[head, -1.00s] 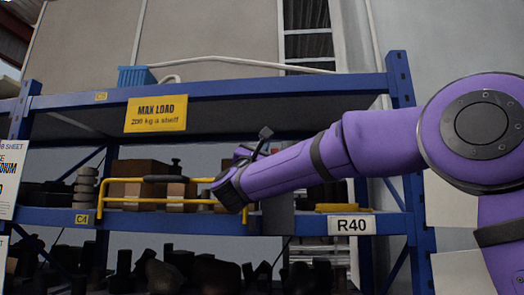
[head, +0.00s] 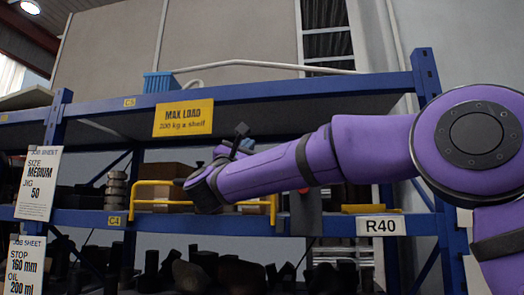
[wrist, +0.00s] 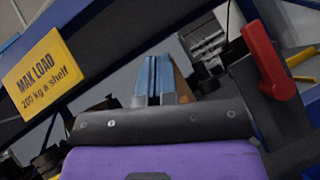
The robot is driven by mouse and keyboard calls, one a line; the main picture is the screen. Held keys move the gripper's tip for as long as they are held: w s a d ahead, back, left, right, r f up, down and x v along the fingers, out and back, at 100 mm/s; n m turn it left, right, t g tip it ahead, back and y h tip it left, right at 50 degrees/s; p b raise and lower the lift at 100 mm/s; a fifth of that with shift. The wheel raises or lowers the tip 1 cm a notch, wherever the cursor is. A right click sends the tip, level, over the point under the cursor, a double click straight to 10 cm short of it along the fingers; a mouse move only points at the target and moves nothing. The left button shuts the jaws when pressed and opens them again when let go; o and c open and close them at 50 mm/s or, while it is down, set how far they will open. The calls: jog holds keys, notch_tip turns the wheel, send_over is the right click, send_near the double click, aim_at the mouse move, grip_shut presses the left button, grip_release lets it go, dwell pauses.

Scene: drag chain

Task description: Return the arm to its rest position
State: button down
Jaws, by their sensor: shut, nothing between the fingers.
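My purple arm reaches in from the right in the head view, in front of the blue shelving rack (head: 300,91). Its black wrist end is in front of the yellow rail (head: 152,183) on the middle shelf. My gripper (wrist: 155,78) shows in the wrist view as two blue fingers side by side, shut with nothing between them. In the head view, the arm's end mostly hides the fingers. I cannot tell whether the arm touches the rail.
A grey box (head: 303,212) with a red lever (wrist: 268,58) is close to the arm. A yellow load sign (head: 183,118) hangs from the upper beam. Job sheets (head: 38,184) hang at the left. Boxes (head: 170,190) and dark parts fill the shelves.

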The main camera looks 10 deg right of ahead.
jog(key=shift+s+a, duration=0.25)
jog(key=shift+a, duration=0.3)
jog(key=s+d+f+m+g+y, duration=0.5)
jog(key=s+d+f+m, duration=0.2)
jog(key=s+f, duration=0.4)
jog(key=s+d+f+m+g+y, duration=0.5)
jog(key=s+d+f, duration=0.5)
jog(key=f, duration=0.4)
jog(key=s+d+f+m+g+y, duration=0.4)
jog(key=s+d+f+m+y, duration=0.2)
jog(key=s+f, duration=0.6)
jog(key=s+d+m, duration=0.1)
jog(key=d+m, duration=0.1)
jog(key=m, duration=0.1)
jog(key=shift+d+f+m+g+y, duration=0.35)
jog(key=shift+f+m+g+y, duration=0.05)
